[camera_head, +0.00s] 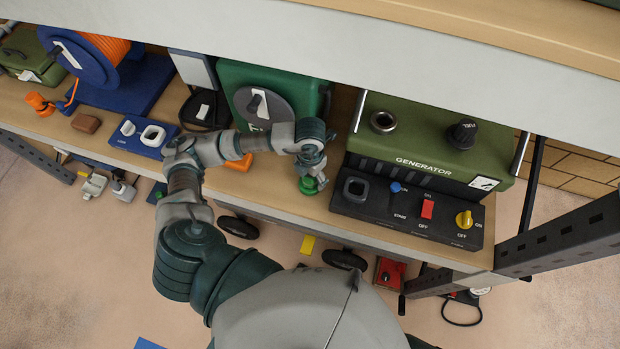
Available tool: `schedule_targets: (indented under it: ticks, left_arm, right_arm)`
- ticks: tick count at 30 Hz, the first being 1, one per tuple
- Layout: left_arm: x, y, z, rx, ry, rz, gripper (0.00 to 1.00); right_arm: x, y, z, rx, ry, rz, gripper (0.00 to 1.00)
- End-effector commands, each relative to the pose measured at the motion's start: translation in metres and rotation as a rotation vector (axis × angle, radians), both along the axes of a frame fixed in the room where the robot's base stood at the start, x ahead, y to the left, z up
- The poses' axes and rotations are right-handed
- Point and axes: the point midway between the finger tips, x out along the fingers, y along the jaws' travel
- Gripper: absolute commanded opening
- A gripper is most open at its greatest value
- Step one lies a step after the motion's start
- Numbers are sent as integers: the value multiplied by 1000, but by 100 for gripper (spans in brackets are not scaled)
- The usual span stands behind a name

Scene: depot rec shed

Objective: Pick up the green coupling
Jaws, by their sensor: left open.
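The green coupling (309,187) is small and sits near the front edge of the wooden shelf (262,194), just left of the generator. My left gripper (314,172) points down right at the coupling from above. The gripper is open, and its fingers partly hide the coupling. I cannot tell whether the fingers touch it. My right gripper is not in view.
The olive generator (412,138), with its black switch panel (378,206), stands close on the right. A green fuel can (232,82) stands behind my left arm. An orange piece (238,162) lies left of the gripper.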

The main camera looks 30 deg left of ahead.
Motion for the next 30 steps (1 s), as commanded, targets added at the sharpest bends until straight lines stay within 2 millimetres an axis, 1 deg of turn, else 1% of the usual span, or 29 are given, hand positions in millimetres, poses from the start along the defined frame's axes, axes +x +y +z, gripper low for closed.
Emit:
schedule_targets:
  ticks: [6, 7, 8, 9, 11, 12, 14, 15, 25, 30]
  left_arm:
    - [0, 0, -2, 0, -1, 0, 78]
    - [0, 0, -2, 0, -1, 0, 75]
    - [0, 0, -2, 0, -1, 0, 68]
    - [0, 0, -2, 0, -1, 0, 57]
    - [0, 0, -2, 0, -1, 0, 42]
    - [0, 0, -2, 0, -1, 0, 32]
    - [0, 0, -2, 0, 0, 0, 18]
    - [0, 0, -2, 0, 0, 0, 13]
    - [0, 0, 0, 0, -1, 0, 13]
    - [1, 0, 13, -1, -4, 0, 13]
  right_arm:
    - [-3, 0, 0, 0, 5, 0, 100]
    - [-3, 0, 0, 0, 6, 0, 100]
    - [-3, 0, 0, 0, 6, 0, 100]
    - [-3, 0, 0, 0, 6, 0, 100]
    - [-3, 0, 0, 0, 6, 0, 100]
    - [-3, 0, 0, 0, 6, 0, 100]
    - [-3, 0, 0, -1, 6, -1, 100]
    - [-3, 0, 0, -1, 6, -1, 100]
    - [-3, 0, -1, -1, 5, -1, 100]
    - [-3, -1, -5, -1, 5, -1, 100]
